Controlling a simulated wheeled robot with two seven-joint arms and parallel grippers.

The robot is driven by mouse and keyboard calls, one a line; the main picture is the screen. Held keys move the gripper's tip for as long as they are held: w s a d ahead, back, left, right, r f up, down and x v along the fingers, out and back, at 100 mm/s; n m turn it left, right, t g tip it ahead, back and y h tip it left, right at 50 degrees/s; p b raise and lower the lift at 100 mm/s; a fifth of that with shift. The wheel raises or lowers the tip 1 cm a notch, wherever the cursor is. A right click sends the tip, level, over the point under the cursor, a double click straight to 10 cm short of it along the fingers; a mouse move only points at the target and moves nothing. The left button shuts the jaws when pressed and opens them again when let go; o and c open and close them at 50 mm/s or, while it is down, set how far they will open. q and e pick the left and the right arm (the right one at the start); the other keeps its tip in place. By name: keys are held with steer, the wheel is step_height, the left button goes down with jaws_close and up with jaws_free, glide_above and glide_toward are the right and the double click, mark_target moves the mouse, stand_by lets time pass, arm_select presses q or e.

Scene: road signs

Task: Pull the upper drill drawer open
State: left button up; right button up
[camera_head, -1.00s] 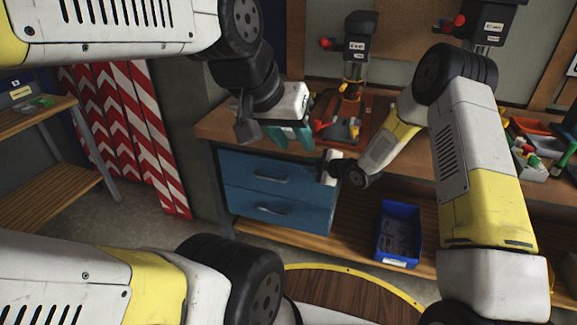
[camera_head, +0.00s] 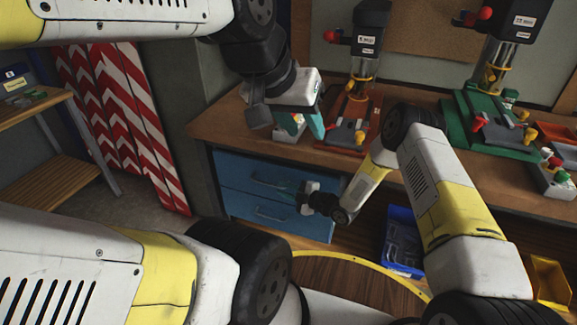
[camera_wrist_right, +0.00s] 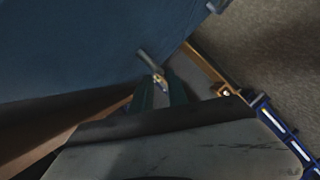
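The blue drawer unit (camera_head: 232,205) hangs under the workbench, and both its drawers look shut. The upper drawer (camera_head: 235,170) has a bar handle (camera_head: 265,182), which my right gripper partly hides. My right gripper (camera_head: 288,189) reaches in from the right at that handle. In the right wrist view its two teal fingers (camera_wrist_right: 160,92) stand apart just before a handle bar (camera_wrist_right: 150,60) on the blue front (camera_wrist_right: 70,45). I cannot tell whether they touch the bar. My left gripper (camera_head: 308,124) is open above the bench, near a small light box (camera_head: 289,136).
Drill presses with a red base (camera_head: 345,130) and a green base (camera_head: 500,135) stand on the bench (camera_head: 430,160). A blue bin (camera_head: 402,240) sits below, right of the drawers. Striped boards (camera_head: 120,130) and a wooden shelf (camera_head: 45,180) are at left.

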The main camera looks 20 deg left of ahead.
mark_target(275, 185)
steer(key=x, duration=0.6)
steer(key=shift+w+a, duration=0.15)
steer(key=shift+a, duration=0.1)
jaws_close()
stand_by(1.2)
